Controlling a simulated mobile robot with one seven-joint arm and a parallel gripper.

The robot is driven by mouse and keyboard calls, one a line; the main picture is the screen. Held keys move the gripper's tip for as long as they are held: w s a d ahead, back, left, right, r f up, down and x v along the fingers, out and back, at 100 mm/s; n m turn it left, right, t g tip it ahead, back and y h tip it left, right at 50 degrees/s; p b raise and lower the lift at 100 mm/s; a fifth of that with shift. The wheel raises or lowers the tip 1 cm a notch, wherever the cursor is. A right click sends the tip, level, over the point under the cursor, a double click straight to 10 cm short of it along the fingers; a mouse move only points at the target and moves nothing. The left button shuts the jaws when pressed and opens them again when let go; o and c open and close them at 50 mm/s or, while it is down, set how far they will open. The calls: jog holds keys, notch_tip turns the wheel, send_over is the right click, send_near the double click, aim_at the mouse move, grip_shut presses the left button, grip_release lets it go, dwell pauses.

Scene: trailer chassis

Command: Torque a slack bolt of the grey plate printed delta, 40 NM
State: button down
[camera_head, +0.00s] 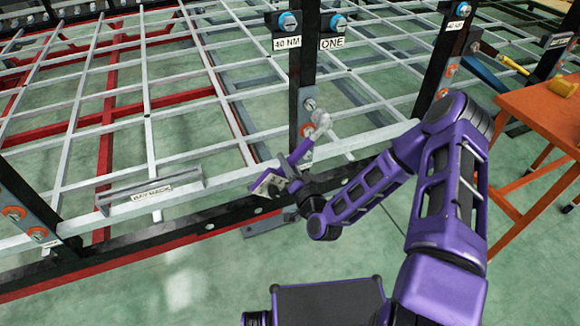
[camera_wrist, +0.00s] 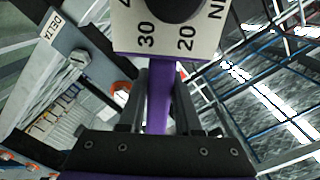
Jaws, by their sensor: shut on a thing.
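My gripper (camera_head: 290,186) is shut on the purple handle of a torque wrench (camera_head: 299,152), in front of the dark upright post. In the wrist view the handle (camera_wrist: 158,95) runs between my fingers. A white dial plate (camera_wrist: 147,40) there reads 20, 30 and NM. The plate marked DELTA (camera_wrist: 50,28) shows in the wrist view with a grey bolt (camera_wrist: 78,60) and an orange-ringed bolt (camera_wrist: 122,92).
Signs 40 NM (camera_head: 287,43) and ONE (camera_head: 332,43) hang higher on the post under blue-faced parts. A pale lattice frame (camera_head: 150,110) spans the left. A RAYNECK rail (camera_head: 152,194) lies front left. An orange table (camera_head: 545,112) stands right.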

jog(key=shift+x, duration=2.9)
jog(key=shift+r, duration=0.1)
dwell(0.4)
jog(key=c, duration=1.3)
grip_release()
jog(key=shift+c, duration=0.2)
grip_shut()
